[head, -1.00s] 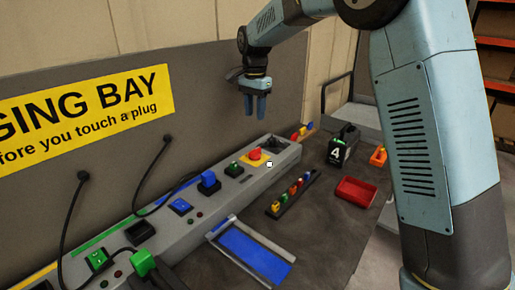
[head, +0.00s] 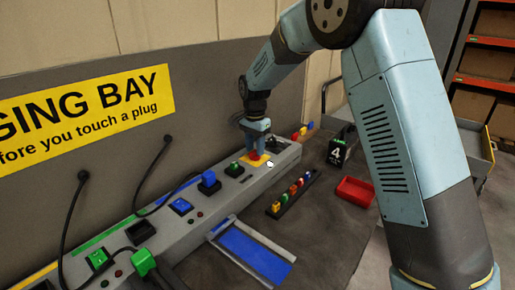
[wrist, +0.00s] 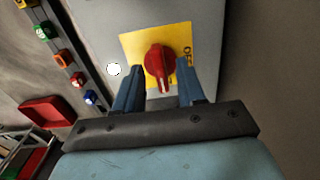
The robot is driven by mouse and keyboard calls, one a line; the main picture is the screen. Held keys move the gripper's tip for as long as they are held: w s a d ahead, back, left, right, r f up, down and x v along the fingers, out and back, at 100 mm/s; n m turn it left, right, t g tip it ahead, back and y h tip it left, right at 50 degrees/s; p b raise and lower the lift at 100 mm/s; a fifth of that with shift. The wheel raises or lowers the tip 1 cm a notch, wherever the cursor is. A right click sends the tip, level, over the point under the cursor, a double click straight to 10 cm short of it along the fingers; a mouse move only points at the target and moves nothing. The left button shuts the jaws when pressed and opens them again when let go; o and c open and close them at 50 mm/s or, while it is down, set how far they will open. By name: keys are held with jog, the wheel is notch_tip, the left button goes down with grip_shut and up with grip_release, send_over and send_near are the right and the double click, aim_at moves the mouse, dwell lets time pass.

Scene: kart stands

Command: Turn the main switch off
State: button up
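The main switch is a red rotary knob (wrist: 158,62) on a yellow plate (wrist: 130,45) set in the grey console. In the wrist view the knob's white-marked handle points down toward my gripper, and the letters "OFF" stand on the plate to its right. My gripper (wrist: 160,88) is open, with its two blue fingers apart, one on each side of the handle. I see a gap between the fingers and the handle. In the head view my gripper (head: 256,143) is right above the knob (head: 256,158) and partly hides it.
Along the console (head: 225,190) sit a green plug (head: 234,167), blue plugs (head: 208,180) and hanging black cables. A rack of coloured pieces (head: 290,195), a red tray (head: 356,191) and a blue-bottomed tray (head: 255,254) lie on the table. The wall stands close behind the console.

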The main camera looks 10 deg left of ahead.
jog(key=shift+f, duration=0.25)
jog(key=shift+c, duration=0.4)
